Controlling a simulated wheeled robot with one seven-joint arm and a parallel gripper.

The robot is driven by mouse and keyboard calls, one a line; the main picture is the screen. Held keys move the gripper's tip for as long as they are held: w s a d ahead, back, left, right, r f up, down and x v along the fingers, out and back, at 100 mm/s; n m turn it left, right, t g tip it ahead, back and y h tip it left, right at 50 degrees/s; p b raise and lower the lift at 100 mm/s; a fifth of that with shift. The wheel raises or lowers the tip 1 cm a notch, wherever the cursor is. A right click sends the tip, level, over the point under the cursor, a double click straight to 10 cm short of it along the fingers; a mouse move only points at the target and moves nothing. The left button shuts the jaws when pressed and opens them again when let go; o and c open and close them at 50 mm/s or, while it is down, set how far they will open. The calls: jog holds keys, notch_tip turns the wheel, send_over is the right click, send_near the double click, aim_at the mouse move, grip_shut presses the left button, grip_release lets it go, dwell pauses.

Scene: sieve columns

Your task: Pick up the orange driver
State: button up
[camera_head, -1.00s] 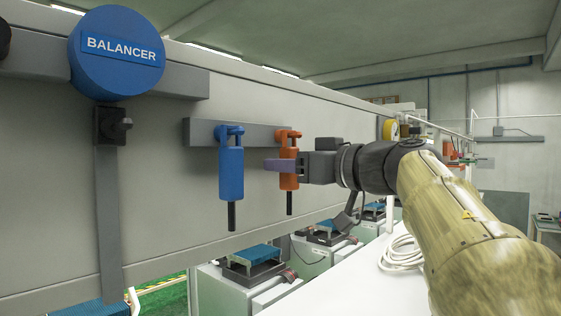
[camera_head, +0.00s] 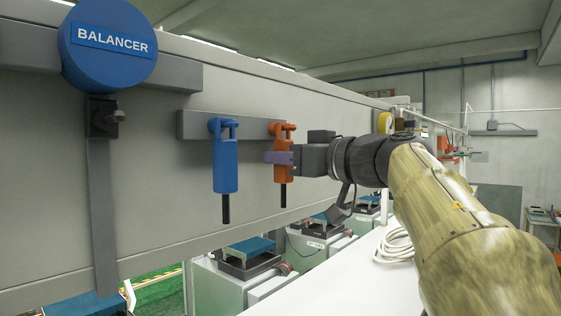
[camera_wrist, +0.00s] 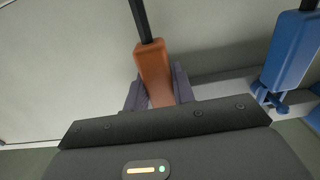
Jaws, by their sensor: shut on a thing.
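The orange driver (camera_head: 280,170) hangs upright from the grey rail on the wall panel, its black bit pointing down. It also shows in the wrist view (camera_wrist: 153,70), between the two fingers. My gripper (camera_head: 278,158) reaches in from the right and is shut on the orange driver's body, just below its top hook. In the wrist view my gripper's fingers (camera_wrist: 158,90) lie on either side of the orange body. Part of the driver is hidden behind the finger in the head view.
A blue driver (camera_head: 226,165) hangs on the same rail (camera_head: 195,125), close to the left of the orange one. A blue balancer disc (camera_head: 108,45) with a hanging grey strap is further left. A white bench (camera_head: 340,280) with a coiled cable (camera_head: 394,246) lies below my arm.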

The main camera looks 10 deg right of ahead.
jog(key=shift+w+r, duration=0.1)
jog(key=shift+r, duration=0.05)
jog(key=shift+s+d+b, duration=0.2)
jog(key=shift+d+b, duration=0.05)
jog(key=shift+b, duration=0.15)
jog(key=b+v, duration=0.4)
jog(key=v, duration=1.3)
jog(key=shift+s+r, duration=0.2)
jog(key=shift+s, duration=0.1)
jog(key=shift+w, duration=0.1)
